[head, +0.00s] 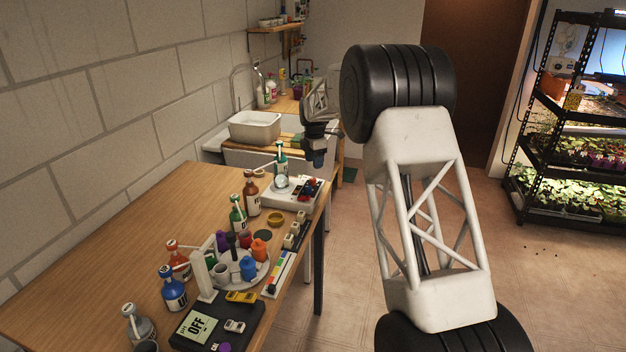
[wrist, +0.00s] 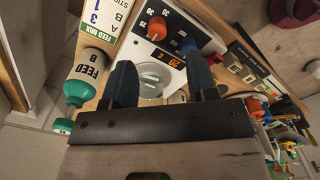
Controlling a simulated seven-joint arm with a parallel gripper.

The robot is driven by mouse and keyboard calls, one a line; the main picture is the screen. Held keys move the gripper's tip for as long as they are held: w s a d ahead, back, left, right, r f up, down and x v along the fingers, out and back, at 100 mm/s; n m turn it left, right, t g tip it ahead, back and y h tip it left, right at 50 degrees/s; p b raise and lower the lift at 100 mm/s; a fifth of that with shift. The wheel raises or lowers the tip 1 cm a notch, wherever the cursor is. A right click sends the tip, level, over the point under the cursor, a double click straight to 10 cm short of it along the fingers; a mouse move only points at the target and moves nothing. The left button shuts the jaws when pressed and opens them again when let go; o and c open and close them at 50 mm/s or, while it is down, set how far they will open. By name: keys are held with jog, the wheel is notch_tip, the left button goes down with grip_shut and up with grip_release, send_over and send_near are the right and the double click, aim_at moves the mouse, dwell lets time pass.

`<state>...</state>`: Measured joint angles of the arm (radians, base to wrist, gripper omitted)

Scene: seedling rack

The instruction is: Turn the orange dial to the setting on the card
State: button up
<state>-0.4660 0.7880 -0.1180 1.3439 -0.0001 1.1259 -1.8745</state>
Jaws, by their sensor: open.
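The orange dial (wrist: 158,27) sits on a white box (wrist: 139,50) in the wrist view, with small numbers around it and a dark display (wrist: 172,61) with orange digits below it. A blue dial (wrist: 188,46) is beside it.
In the head view several bottles and a round tray (head: 262,276) with coloured cups crowd the wooden table (head: 130,235). A sink (head: 254,126) is behind.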

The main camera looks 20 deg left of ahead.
aim_at(313, 179)
jog(key=shift+a+f, duration=0.2)
jog(key=shift+a, duration=0.05)
jog(key=shift+f, duration=0.2)
jog(key=shift+f, duration=3.75)
jog(key=shift+c, duration=0.3)
jog(key=c, duration=0.9)
